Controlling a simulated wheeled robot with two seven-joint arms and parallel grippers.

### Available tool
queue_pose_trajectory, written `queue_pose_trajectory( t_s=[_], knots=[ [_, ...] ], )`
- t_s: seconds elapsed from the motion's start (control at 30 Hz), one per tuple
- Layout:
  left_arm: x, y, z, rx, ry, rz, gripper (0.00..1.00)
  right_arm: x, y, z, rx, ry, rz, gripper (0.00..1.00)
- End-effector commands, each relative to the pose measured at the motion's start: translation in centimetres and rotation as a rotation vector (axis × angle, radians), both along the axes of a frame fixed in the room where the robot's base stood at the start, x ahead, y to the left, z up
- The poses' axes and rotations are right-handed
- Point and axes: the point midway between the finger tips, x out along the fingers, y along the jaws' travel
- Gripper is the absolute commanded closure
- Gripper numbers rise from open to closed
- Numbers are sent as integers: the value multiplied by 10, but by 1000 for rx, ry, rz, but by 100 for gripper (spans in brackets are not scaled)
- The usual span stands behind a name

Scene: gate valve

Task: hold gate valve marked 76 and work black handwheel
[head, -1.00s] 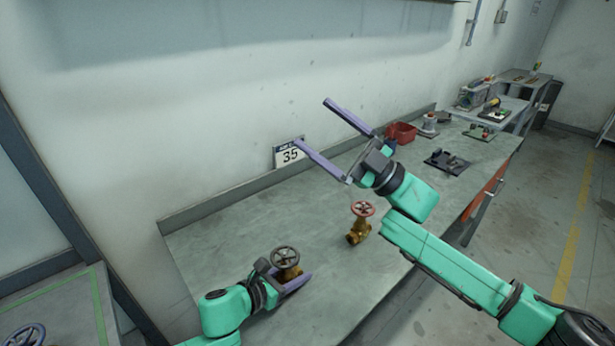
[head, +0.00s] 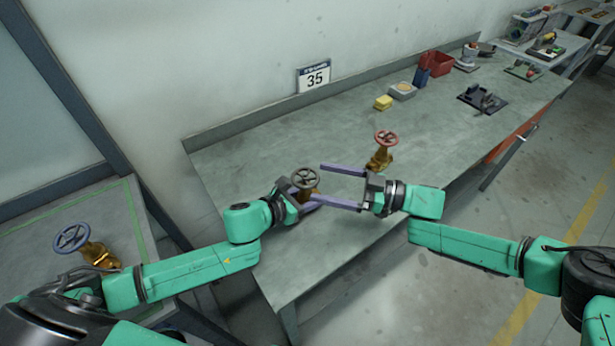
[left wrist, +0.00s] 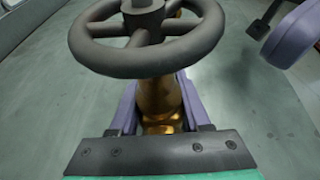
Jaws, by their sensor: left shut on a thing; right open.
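A brass gate valve with a black handwheel (head: 306,178) stands on the grey bench (head: 250,240). In the left wrist view its handwheel (left wrist: 150,62) fills the upper middle, with the brass body (left wrist: 158,100) below. No number 76 is legible on it. My left gripper (head: 306,204) is shut on the valve body, below the wheel. My right gripper (head: 318,185) is open and level, with its two fingers pointing left towards the handwheel. I cannot tell whether its fingertips touch the wheel. One of its fingers (left wrist: 290,38) shows at upper right in the left wrist view.
A brass valve with a red handwheel (head: 386,137) stands just behind my right gripper. A blue-wheeled valve (head: 72,238) is on the side table at left. A sign reading 35 (head: 314,78) is at the wall. A yellow block (head: 383,102) and red bin (head: 438,64) stand farther back.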

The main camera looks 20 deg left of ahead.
Motion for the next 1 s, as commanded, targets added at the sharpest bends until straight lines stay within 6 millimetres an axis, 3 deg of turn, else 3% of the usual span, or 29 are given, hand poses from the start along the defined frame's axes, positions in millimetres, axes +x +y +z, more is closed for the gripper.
queue_pose_trajectory(
  t_s=[0.1,0.2,0.5,0.57,0.7,1.0],
  knots=[
    [0,0,0,0,0,1,100,-1,28,0,0,-1,2,0],
    [0,0,0,0,0,1,100,-1,42,0,0,-2,0,0],
    [0,1,0,1,0,2,100,0,48,0,0,-2,-3,0],
    [0,1,0,1,0,2,100,0,48,0,0,-2,-3,19],
    [0,1,0,0,0,1,100,0,48,0,0,-2,-3,73],
    [0,0,0,0,0,1,100,-2,49,-1,5,5,-31,76]
  ],
)
